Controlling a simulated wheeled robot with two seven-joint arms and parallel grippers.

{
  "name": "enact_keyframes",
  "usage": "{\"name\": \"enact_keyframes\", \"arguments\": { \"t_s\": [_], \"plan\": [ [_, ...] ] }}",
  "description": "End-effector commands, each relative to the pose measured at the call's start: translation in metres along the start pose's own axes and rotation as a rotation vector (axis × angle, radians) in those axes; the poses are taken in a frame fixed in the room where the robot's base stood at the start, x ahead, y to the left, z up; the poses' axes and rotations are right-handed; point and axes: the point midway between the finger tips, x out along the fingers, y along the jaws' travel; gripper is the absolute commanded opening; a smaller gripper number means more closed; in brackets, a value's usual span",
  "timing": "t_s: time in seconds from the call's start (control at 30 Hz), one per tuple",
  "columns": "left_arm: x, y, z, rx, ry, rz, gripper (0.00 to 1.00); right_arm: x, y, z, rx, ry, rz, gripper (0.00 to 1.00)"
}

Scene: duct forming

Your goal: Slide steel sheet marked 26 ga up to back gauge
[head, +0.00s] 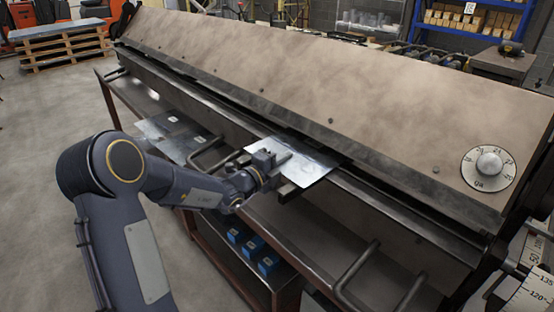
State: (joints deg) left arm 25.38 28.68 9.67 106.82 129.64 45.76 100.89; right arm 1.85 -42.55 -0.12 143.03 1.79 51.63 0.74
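A shiny steel sheet (313,166) lies across the front edge of the long bending brake (300,72), and its far part runs in under the dark clamping bar (375,176). No gauge marking can be read on it. The back gauge cannot be made out. My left gripper (279,170) is at the sheet's near left edge, with one finger seen over the sheet's surface. Whether its fingers are closed on the sheet is not clear. My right gripper is out of view.
More flat sheets with small white labels (185,147) lie on the lower left ledge. Bent handles (357,275) stick out at the front right. Blue boxes (268,262) sit on a shelf below. A dial (489,166) is on the brake's right end.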

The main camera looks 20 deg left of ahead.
Motion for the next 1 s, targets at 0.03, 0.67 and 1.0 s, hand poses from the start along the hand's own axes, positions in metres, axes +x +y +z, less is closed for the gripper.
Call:
{"name": "enact_keyframes", "arguments": {
  "t_s": [0.03, 0.67, 1.0],
  "plan": [
    [0.0077, -0.0109, 0.0001, 0.003, 0.0, -0.027, 0.0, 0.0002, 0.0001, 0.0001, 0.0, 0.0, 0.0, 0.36],
    [0.0079, -0.0054, 0.0001, 0.002, 0.0, -0.022, 0.21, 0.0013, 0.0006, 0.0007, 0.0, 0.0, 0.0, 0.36],
    [0.0072, -0.0028, 0.0013, 0.003, -0.003, -0.016, 0.28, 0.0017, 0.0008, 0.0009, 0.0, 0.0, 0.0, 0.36]
  ]
}}
